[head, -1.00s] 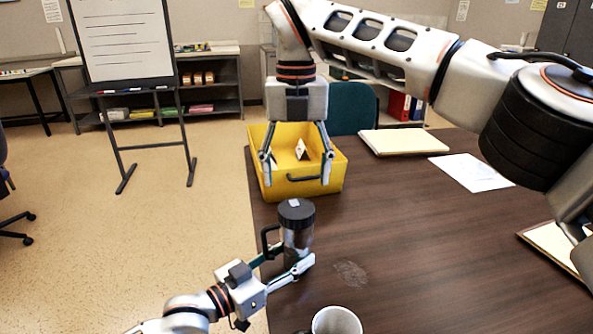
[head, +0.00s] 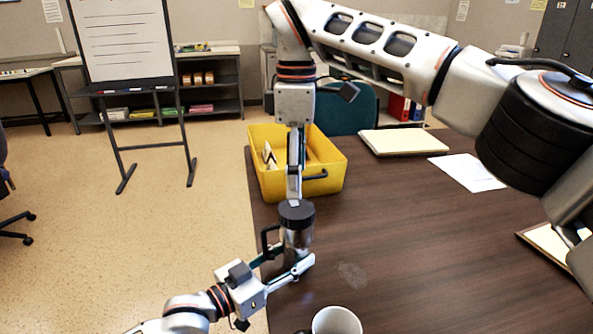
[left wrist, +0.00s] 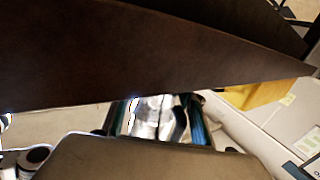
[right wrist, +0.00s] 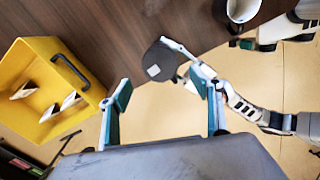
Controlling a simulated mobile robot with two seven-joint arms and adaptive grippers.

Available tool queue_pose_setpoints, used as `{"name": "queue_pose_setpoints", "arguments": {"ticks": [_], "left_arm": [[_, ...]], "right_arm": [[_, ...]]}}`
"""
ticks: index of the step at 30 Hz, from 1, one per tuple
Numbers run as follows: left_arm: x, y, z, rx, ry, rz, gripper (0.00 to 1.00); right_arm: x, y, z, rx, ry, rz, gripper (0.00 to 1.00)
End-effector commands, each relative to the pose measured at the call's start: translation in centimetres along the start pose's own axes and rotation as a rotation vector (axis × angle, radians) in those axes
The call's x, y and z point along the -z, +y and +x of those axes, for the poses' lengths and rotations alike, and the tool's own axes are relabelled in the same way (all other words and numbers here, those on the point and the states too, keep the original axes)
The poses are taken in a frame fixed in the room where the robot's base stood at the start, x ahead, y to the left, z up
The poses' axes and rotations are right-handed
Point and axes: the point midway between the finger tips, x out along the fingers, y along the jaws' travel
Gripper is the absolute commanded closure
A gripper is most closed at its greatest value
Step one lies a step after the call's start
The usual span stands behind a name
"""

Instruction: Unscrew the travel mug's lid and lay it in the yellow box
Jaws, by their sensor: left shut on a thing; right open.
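The travel mug (head: 297,240) stands upright near the table's left edge, with a black side handle. Its dark round lid (head: 296,213) is on top and also shows in the right wrist view (right wrist: 161,61). My left gripper (head: 290,271) is shut on the mug's lower body; the left wrist view shows the shiny body (left wrist: 152,117) between its fingers. My right gripper (head: 294,194) points down just above the lid, open; in the right wrist view its fingers (right wrist: 160,88) are spread, with the lid beyond their tips. The yellow box (head: 328,178) stands behind the mug.
White folded cards (right wrist: 62,104) lie inside the box. Paper stacks (head: 403,142) and a loose sheet (head: 467,173) lie to the right. The table's middle is clear. A whiteboard stand (head: 125,45) is on the floor at left.

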Motion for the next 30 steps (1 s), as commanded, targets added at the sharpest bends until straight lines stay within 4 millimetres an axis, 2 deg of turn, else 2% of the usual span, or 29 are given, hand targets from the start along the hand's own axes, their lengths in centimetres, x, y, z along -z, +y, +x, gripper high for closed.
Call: {"name": "queue_pose_setpoints", "arguments": {"ticks": [8, 21, 30], "left_arm": [[-0.1, 0.0, 0.0, 0.000, -0.001, 0.000, 1.00], [0.0, 0.0, 0.0, 0.000, -0.001, 0.000, 1.00], [0.0, 0.0, 0.0, 0.000, -0.001, 0.000, 1.00]], "right_arm": [[0.0, 0.0, 0.9, 0.003, -0.001, 0.097, 0.35], [0.0, 0.0, 6.9, 0.002, 0.000, 0.094, 0.35], [0.0, 0.0, 8.0, 0.000, 0.000, 0.094, 0.35]]}}
